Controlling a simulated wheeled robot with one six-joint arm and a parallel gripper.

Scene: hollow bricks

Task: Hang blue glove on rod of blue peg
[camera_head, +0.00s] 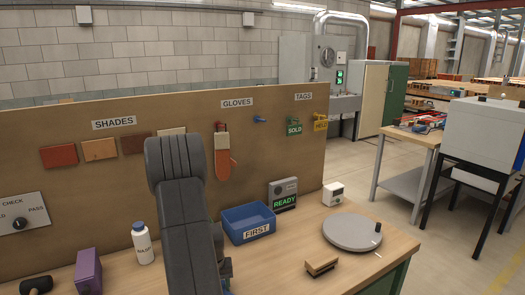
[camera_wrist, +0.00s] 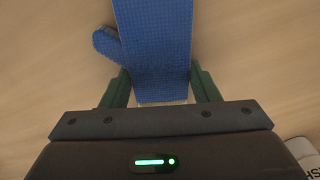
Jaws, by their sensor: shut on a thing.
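The blue glove (camera_wrist: 155,40) is between the green fingers of my gripper (camera_wrist: 162,88) in the wrist view. The gripper is shut on the glove's straight end; its thumb points up and left. The wooden surface shows behind it. The blue peg (camera_head: 260,119) sticks out of the brown board under the GLOVES label, and its rod looks bare. In the head view my arm hides the gripper and most or all of the glove.
An orange-red glove (camera_head: 223,162) hangs left of the blue peg. Below stand a blue FIRST bin (camera_head: 248,224), a READY box (camera_head: 283,194), a grey turntable (camera_head: 352,232) and a white bottle (camera_head: 142,243).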

